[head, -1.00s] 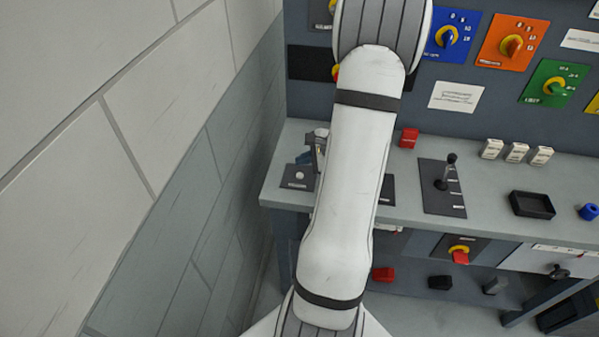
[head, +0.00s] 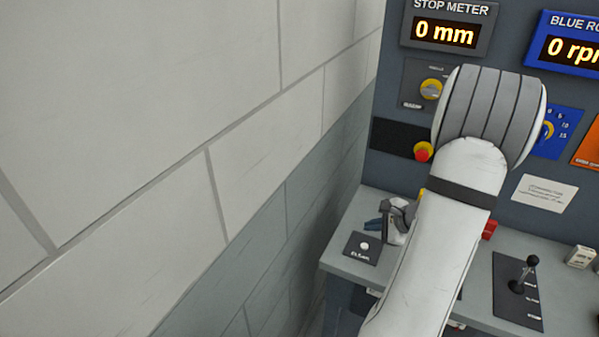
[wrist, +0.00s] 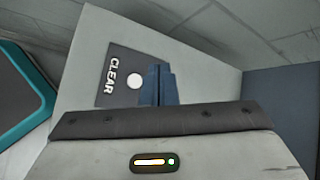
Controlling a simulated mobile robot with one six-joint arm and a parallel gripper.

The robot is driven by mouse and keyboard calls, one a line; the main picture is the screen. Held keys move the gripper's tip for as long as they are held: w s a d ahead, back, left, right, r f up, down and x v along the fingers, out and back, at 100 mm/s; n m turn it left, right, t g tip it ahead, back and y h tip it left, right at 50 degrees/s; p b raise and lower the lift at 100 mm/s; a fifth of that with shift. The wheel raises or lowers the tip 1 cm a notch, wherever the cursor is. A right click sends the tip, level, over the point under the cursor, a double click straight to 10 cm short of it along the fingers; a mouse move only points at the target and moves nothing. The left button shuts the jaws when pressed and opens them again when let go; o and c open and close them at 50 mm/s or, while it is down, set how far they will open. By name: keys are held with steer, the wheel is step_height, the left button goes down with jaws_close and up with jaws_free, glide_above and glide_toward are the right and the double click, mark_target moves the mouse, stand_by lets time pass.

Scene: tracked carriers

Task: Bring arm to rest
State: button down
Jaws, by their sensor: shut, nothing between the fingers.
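My gripper (wrist: 157,86) shows in the wrist view as two blue fingers pressed together, with nothing between them. Beyond the fingertips is a dark plate marked CLEAR with a white round button (wrist: 134,82). In the head view my gripper (head: 374,224) is a small blue tip left of my arm, above the bench's left end near the same dark plate and white button (head: 365,245). I cannot tell its exact height over the bench. My white arm covers part of the bench and panel.
A block wall (head: 240,190) stands close on the left. A black lever (head: 524,274) stands on the bench at right.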

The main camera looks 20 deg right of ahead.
steer(key=s+a+r+n+g+y, duration=0.1)
steer(key=a+r+n, duration=0.25)
steer(key=a, duration=0.25)
steer(key=a+r+n+g, duration=0.2)
steer(key=a+r+n, duration=0.15)
steer(key=a, duration=0.25)
steer(key=s+a+r+n+g+y, duration=0.1)
steer(key=a+r+n, duration=0.25)
steer(key=a, duration=0.35)
steer(key=s+a+r+n+g+h, duration=0.1)
steer(key=s+a+r+n+h, duration=0.4)
steer(key=s+a+n, duration=0.3)
steer(key=s+r+n, duration=0.1)
steer(key=s+n, duration=0.2)
steer(key=n, duration=0.1)
steer(key=shift+a+r, duration=0.2)
steer(key=shift+a, duration=0.05)
